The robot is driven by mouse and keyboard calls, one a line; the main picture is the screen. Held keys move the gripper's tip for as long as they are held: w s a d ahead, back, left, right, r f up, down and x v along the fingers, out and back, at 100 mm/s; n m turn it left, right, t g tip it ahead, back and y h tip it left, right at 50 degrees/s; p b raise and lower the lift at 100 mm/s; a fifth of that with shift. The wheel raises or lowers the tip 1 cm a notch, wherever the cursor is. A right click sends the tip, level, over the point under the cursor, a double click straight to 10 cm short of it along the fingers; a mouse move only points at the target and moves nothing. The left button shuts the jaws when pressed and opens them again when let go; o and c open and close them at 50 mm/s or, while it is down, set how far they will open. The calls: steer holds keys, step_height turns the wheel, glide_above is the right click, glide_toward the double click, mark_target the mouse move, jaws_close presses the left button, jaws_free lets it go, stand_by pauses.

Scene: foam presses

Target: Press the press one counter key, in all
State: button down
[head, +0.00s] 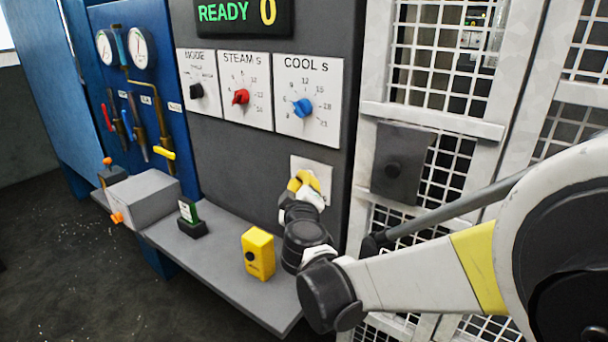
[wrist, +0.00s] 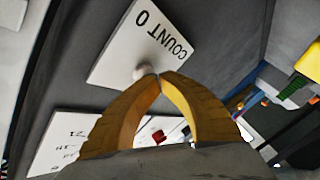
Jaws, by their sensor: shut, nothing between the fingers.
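The counter plate (head: 325,170) is a white square low on the grey press panel, partly hidden behind my gripper in the head view. In the wrist view the plate (wrist: 130,45) appears upside down and reads "COUNT 0". A pale round key (wrist: 145,72) sits at its edge, right by my fingertips. My gripper (wrist: 159,76) is shut and empty, its yellow fingers meeting at the tips. I cannot tell whether the tips touch the key. In the head view my gripper (head: 304,181) is in front of the plate. The display (head: 240,14) reads "READY 0".
Mode (head: 197,82), steam (head: 243,90) and cool (head: 305,100) dials are above the plate. A grey shelf (head: 215,262) below carries a yellow box (head: 258,254), a green-faced item (head: 189,213) and a grey box (head: 143,197). A white mesh fence (head: 432,115) stands at right.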

stand_by(0.4)
steer(key=shift+s+a, duration=0.5)
steer(key=shift+s, duration=0.15)
steer(key=s+a, duration=0.1)
steer(key=s, duration=0.1)
steer(key=s+a, duration=0.2)
stand_by(0.8)
